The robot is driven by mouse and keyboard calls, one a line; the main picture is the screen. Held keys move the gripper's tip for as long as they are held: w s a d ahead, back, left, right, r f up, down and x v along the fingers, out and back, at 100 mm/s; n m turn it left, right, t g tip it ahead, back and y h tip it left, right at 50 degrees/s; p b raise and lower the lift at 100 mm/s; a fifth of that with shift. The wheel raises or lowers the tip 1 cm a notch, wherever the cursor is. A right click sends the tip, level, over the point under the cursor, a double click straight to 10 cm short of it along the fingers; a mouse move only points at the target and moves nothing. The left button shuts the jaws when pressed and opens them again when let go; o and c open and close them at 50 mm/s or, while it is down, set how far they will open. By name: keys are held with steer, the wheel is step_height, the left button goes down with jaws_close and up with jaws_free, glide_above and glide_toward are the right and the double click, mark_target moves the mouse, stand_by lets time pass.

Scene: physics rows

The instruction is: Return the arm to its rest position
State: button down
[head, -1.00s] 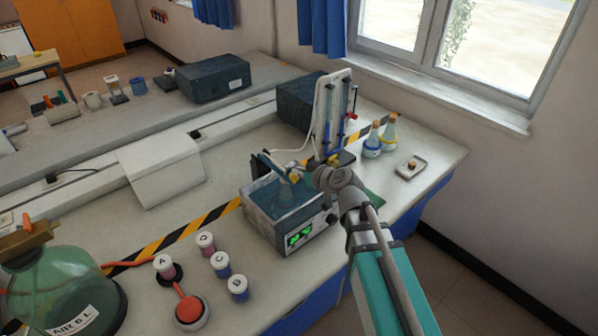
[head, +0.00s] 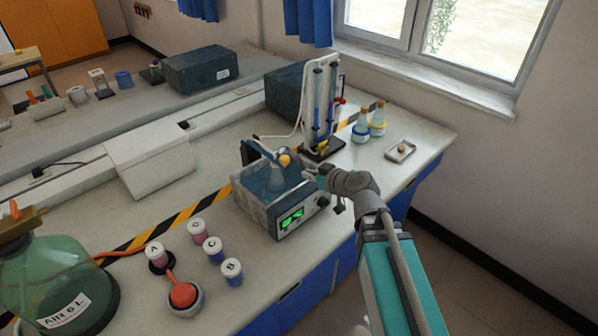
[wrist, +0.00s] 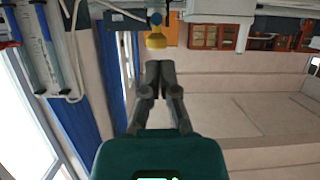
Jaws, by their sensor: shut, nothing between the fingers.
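My arm reaches in from the lower right of the head view.
A stand with blue tubes (head: 322,105) is behind the bath. Two flasks (head: 369,122) and a small tray (head: 400,151) are at the right. Lettered vials (head: 214,250), a red-topped item (head: 184,296) and a large green bottle (head: 55,275) are at the left. Floor is free at the right.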

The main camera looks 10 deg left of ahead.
steer(key=shift+s+d+f, duration=0.2)
steer(key=shift+d+f, duration=0.05)
steer(key=shift+d, duration=0.1)
steer(key=shift+s, duration=0.1)
stand_by(0.3)
steer(key=s+d+f+m+g+h, duration=0.2)
steer(key=s+d+f+m+h, duration=0.1)
steer(key=d, duration=0.5)
steer(key=s+d+f+m+g+h, duration=0.3)
steer(key=s+d+f+m+h, duration=0.1)
steer(key=d, duration=0.4)
steer(key=s+d+f+m+g+h+p, duration=0.1)
steer(key=s+d+f+m+g+h, duration=0.2)
steer(key=d, duration=0.6)
steer(key=shift+s+f+m+h, duration=0.2)
steer(key=shift+f+m+h, duration=0.1)
steer(key=shift+m+h, duration=0.3)
stand_by(1.3)
